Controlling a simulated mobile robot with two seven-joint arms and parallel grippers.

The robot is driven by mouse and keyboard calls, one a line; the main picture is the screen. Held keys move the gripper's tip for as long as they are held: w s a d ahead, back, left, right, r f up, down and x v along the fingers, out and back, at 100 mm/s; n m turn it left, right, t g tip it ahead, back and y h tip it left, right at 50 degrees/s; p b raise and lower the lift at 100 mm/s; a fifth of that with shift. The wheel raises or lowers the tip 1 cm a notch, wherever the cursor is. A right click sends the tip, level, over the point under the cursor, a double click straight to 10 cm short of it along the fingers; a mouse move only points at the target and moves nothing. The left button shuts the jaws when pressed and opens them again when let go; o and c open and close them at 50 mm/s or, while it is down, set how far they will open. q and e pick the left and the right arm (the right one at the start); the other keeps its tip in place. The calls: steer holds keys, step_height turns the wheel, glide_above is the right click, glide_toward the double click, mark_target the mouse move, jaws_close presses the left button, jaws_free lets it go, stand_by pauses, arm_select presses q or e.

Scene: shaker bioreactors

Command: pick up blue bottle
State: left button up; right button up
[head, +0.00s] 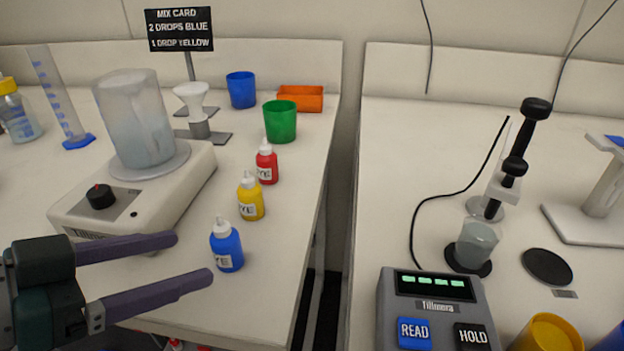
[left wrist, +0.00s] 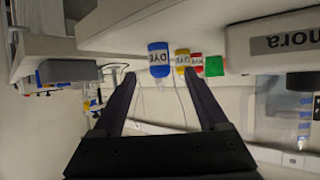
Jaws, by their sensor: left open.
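The blue bottle (head: 227,247), a small dye dropper bottle with a white tip, stands upright near the front right of the left table. My left gripper (head: 194,258) is open, its two purple fingers pointing right toward the bottle. The fingertips are just left of the bottle in the head view, and nothing is held. In the left wrist view the blue bottle (left wrist: 158,60) appears upside down, between and beyond the open fingertips (left wrist: 158,75). Its label reads DYE. My right gripper is not in view.
Yellow (head: 250,197) and red (head: 266,162) dye bottles stand in a row behind the blue one. A stirrer (head: 160,200) with a beaker (head: 135,118) is at left. A green cup (head: 280,121) stands behind. A gap separates the tables; a meter (head: 440,315) is on the right.

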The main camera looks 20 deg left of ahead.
mark_target(226, 244)
arm_select(q)
steer(key=shift+w+d+f, duration=0.1)
steer(key=shift+w+f, duration=0.2)
steer(key=shift+w, duration=0.3)
steer(key=shift+b+x, duration=0.65)
steer(key=shift+x, duration=2.35)
steer(key=shift+d+r, duration=0.15)
jaws_close()
steer(key=shift+r, duration=0.1)
